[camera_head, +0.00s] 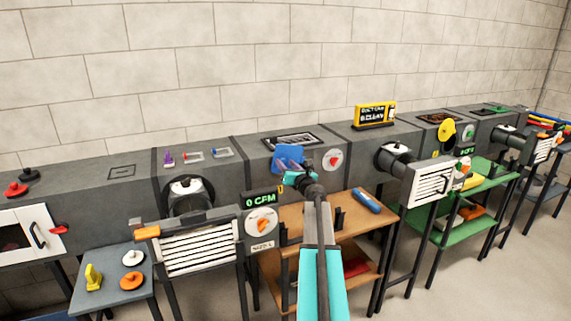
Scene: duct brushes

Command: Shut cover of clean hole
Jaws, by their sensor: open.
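My arm reaches from the bottom of the head view up to the grey duct. My gripper (293,170) is open at the duct's front face, in front of a blue panel (282,152). The panel may be a hole cover, and the gripper partly hides it. I cannot tell whether they touch or how far the panel is shut. Any hole behind it is hidden. A round white dial with a red pointer (333,160) sits just right of it.
The grey duct (350,150) runs along the brick wall. A brown table (290,215) with a blue cylinder (366,200) stands below. A louvred unit (200,248) with a "0 CFM" display (261,199) is left; another louvred box (430,184) is right.

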